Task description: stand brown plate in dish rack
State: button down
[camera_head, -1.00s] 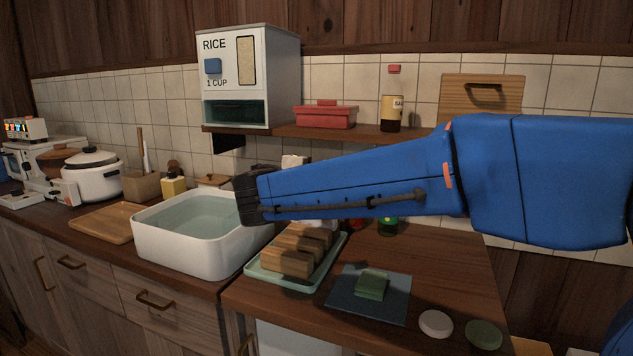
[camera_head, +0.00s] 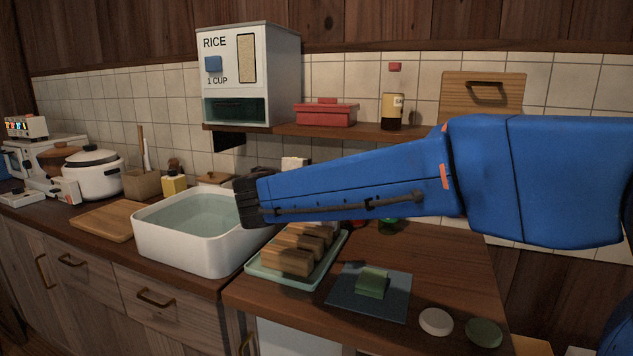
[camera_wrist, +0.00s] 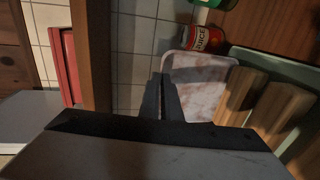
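The dish rack (camera_head: 256,268) is a pale green tray with several upright wooden blocks on the right counter. Its edge and blocks also show at the right of the wrist view (camera_wrist: 275,62). No brown plate can be made out clearly in either view. My blue arm reaches leftward above the rack and hides part of it. In the head view the fingertips are mostly hidden behind the wrist.
A white basin of water (camera_head: 190,250) stands left of the rack. A blue mat (camera_head: 345,298) with a green block (camera_head: 372,283) lies in front. The shelf (camera_head: 350,133) runs above.

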jog(key=shift+f, duration=1.45)
dwell(1.7)
jog(key=c, duration=1.9)
grip_release()
jog(key=shift+s+a, duration=0.1)
jog(key=shift+s, duration=0.05)
jog(key=v, duration=1.7)
